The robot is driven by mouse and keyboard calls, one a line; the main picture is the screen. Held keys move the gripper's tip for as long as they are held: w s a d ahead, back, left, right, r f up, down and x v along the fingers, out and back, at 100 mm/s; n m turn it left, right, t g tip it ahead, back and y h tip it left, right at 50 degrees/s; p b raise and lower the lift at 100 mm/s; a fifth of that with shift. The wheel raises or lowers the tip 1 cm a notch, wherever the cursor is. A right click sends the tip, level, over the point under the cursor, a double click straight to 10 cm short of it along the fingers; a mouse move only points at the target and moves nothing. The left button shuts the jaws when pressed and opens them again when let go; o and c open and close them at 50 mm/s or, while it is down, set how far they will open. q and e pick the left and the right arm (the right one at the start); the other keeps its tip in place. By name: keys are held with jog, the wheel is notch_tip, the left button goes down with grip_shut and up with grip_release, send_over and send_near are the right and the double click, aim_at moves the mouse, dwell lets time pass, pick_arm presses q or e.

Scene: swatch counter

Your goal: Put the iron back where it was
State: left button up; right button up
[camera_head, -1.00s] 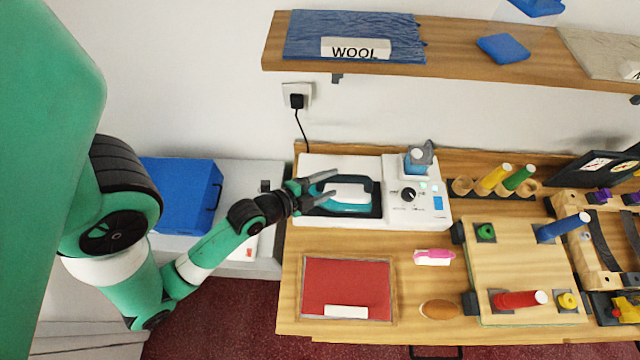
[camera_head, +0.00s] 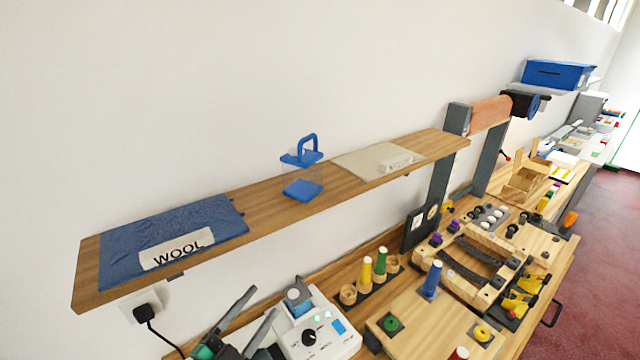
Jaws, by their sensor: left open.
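My left gripper (camera_head: 266,301) is at the bottom left of the head view, with its two grey fingers spread open and pointing up and to the right. The white ironing station (camera_head: 335,340) is beside it, with a dial, lit buttons and a blue display. The iron cannot be made out now; its place is cut off by the bottom edge and covered by my gripper. My right gripper is not in view.
A wooden shelf (camera_head: 262,215) holds blue WOOL cloth (camera_head: 190,222), a blue swatch (camera_head: 303,190) and a beige cloth (camera_head: 360,162). Spools (camera_head: 381,262), a board (camera_head: 415,325) and wooden frames crowd the counter to the right. A plug (camera_head: 145,312) is on the wall.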

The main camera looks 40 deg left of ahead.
pick_arm(q)
jog(key=w+d+r+n+t+h, duration=0.1)
jog(key=w+d+r+t, duration=0.2)
jog(key=r, duration=0.6)
jog(key=w+d+r+n+t+h, duration=0.1)
jog(key=w+d+r+t, duration=0.2)
jog(key=r, duration=0.7)
jog(key=s+d+r+n+t+h, duration=0.1)
jog(key=d+r, duration=0.4)
jog(key=r, duration=0.5)
jog(key=s+d+r+n+t+h, duration=0.1)
jog(key=s+d+r+t+h, duration=0.2)
jog(key=r, duration=0.8)
jog(key=shift+s+d+r+n+h, duration=0.15)
jog(key=shift+s+d+n+h, duration=0.35)
jog(key=shift+d, duration=0.45)
jog(key=shift+w+r, duration=0.1)
jog(key=shift+w, duration=0.05)
notch_tip(320, 180, up, 20)
jog(key=p, duration=2)
notch_tip(320, 180, down, 36)
jog(key=b, duration=3.6)
jog(key=shift+f, duration=0.25)
